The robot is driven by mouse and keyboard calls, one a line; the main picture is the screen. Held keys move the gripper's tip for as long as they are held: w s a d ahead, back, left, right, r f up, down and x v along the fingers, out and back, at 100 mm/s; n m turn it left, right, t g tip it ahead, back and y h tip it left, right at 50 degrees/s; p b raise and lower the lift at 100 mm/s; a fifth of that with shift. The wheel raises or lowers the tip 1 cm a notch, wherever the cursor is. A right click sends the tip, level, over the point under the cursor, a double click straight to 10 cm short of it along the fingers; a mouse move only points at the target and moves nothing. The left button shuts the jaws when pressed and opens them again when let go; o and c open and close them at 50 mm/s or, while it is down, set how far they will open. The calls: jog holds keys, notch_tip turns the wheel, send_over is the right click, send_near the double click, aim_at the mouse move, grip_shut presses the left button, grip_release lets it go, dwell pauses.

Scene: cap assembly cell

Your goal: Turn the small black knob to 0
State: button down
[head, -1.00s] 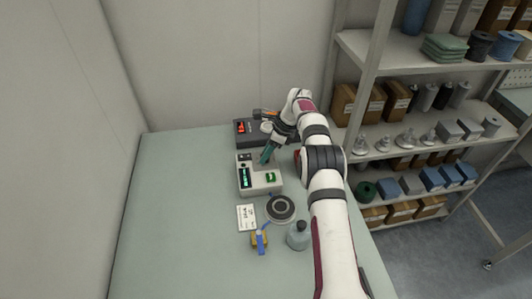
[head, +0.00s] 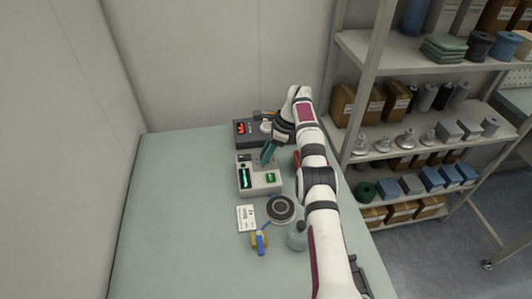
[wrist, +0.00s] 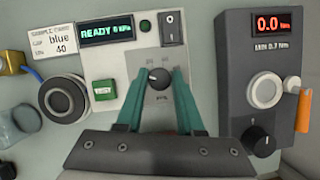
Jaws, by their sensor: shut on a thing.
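The small black knob (wrist: 159,78) is on the light grey panel of a device (wrist: 125,70) with a screen that reads READY. A white mark shows on the knob, but the dial print around it is too small to read surely. My gripper (wrist: 159,80) has teal fingers, one on each side of the knob, and is shut on it. In the head view my gripper (head: 265,157) reaches down onto the device (head: 258,180), and the knob is hidden there.
A dark box (wrist: 262,80) with a red 0.0 display, a larger black knob (wrist: 262,138) and an orange-handled part (wrist: 304,108) stands beside the device. A round black-and-grey disc (wrist: 64,97), a label card (wrist: 52,42) and a bottle (head: 296,237) are nearby. The table's left side is clear.

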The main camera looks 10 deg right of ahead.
jog(key=c, duration=0.5)
grip_release()
